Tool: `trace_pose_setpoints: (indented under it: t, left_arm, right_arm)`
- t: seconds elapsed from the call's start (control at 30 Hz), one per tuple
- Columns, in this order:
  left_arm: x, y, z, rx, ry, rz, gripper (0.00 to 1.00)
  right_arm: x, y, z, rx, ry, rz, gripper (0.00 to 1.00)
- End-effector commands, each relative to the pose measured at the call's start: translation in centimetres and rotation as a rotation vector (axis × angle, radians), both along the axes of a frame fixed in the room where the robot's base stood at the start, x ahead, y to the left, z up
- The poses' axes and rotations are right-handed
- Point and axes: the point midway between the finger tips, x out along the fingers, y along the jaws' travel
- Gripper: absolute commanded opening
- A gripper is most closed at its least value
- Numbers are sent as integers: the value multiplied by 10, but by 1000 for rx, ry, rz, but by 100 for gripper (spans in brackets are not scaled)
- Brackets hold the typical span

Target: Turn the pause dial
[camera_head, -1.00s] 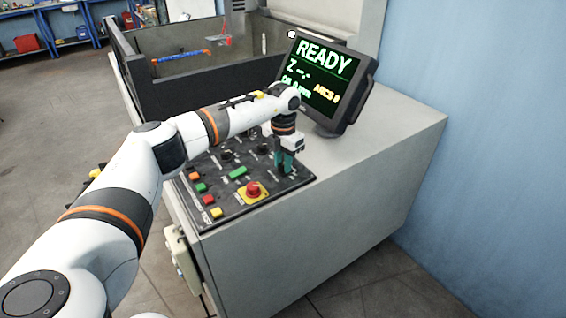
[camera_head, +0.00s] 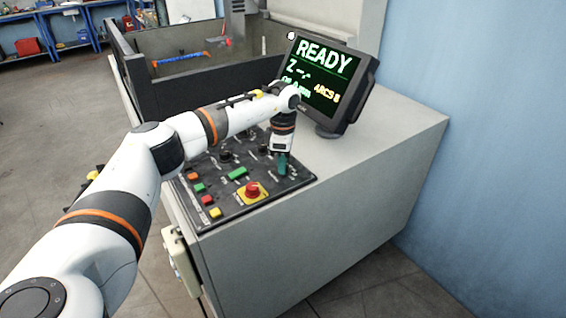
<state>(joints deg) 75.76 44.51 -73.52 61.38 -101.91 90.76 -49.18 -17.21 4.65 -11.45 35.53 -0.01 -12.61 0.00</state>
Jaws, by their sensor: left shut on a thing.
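The control panel (camera_head: 222,214) lies on top of the grey cabinet, with black dials, coloured buttons and a red emergency button on it. My left gripper (camera_head: 283,168) points down at the panel's right part, near its right edge. It is shut on a dial, which its fingers hide; I cannot read the label there. Other black dials (camera_head: 226,156) stand to the left of the gripper, partly under my arm. My right gripper is not in view.
The red emergency button (camera_head: 252,190) on its yellow plate stands close to the left and front of the gripper. A monitor (camera_head: 325,78) reading READY stands behind it. The cabinet top (camera_head: 375,135) to the right is bare. A dark-walled tank (camera_head: 180,85) is at the back.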

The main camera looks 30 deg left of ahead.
Motion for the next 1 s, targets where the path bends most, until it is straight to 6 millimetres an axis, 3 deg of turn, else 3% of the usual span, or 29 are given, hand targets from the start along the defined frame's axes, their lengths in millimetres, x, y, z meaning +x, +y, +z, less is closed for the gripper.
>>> trace_pose_setpoints:
  t: [1.0]
  left_arm:
    - [1,1,1,1,-5,-920,3]
  right_arm:
    - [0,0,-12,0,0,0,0]
